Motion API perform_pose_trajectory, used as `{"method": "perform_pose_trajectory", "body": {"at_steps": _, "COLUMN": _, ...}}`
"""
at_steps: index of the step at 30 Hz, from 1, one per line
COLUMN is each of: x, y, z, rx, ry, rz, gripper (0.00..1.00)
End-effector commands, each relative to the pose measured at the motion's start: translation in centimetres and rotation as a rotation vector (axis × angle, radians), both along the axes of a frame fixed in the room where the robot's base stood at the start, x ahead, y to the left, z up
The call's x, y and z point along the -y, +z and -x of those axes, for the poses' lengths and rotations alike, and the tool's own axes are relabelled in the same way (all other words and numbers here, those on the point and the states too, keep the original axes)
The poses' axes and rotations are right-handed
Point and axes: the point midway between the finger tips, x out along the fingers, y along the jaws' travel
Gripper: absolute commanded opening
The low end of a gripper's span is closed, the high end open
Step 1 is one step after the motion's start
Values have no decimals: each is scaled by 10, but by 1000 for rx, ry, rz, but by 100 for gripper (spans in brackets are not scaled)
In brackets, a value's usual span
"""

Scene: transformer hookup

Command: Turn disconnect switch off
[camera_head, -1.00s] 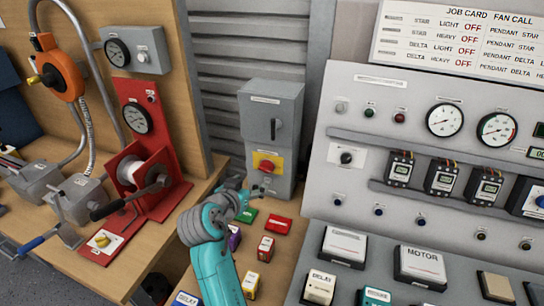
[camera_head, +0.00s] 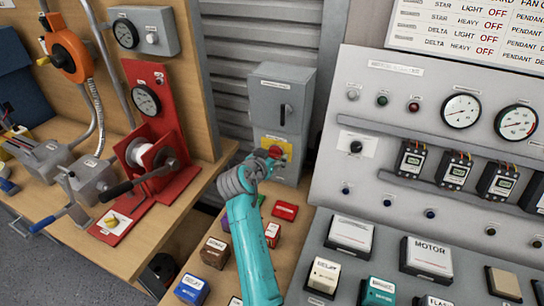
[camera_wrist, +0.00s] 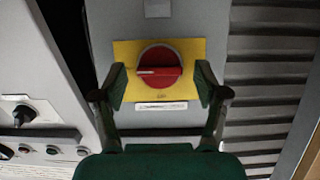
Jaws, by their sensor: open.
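The disconnect switch is a red rotary knob on a yellow plate, low on a grey wall box (camera_head: 279,97). In the wrist view the red knob (camera_wrist: 160,70) is centred on the yellow plate (camera_wrist: 125,50), and its pale mark lies horizontal. My gripper (camera_wrist: 161,88) is open, with one finger at each side of the knob, over the plate's left and right edges. In the head view my gripper (camera_head: 268,158) is at the box's lower front and hides part of the yellow plate.
A grey control panel (camera_head: 330,175) with gauges and relays stands close to the right. Small coloured blocks, including a red one (camera_head: 285,211), lie on the bench below my arm. A red winch stand (camera_head: 150,105) is at the left. Slatted metal wall is behind.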

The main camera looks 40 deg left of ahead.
Motion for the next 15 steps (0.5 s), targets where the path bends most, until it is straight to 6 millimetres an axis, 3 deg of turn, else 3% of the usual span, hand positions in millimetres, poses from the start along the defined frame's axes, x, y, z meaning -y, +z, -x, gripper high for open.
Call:
{"method": "perform_pose_trajectory", "body": {"at_steps": 9, "x": 0, "y": -1, "z": -2, "rx": 0, "ry": 0, "rz": 0, "gripper": 73}}
{"method": "perform_pose_trajectory", "body": {"at_steps": 15, "x": 0, "y": -1, "z": -2, "rx": 0, "ry": 0, "rz": 0, "gripper": 23}}
